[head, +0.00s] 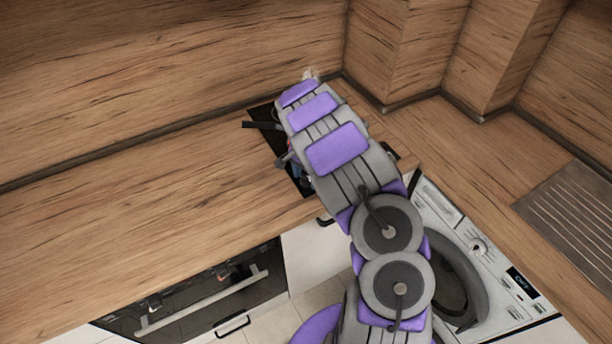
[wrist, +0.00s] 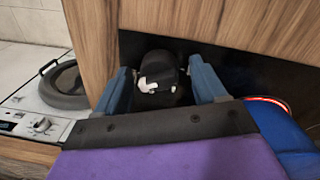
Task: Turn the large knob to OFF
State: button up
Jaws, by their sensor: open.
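A black, rounded, knob-like thing (wrist: 158,70) with white marks stands out from a dark panel in the wrist view; I take it for the large knob. My gripper (wrist: 160,76) is open, with one blue finger on each side of it. Gaps show between the fingers and the black thing, so it is not gripped. I cannot read the white marks or tell its setting. In the head view my arm hides the knob and most of the gripper, over the dark hob (head: 264,113).
A white washing machine (head: 433,204) with a round door and small dial (head: 478,247) stands right of my arm. An oven (head: 195,293) with a bar handle is at lower left. A ribbed metal drainer (head: 575,215) lies at right. The wooden worktop (head: 130,215) is clear at left.

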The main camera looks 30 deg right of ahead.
jog(key=shift+a, duration=0.1)
jog(key=shift+c, duration=1.4)
jog(key=c, duration=0.7)
jog(key=shift+c, duration=0.2)
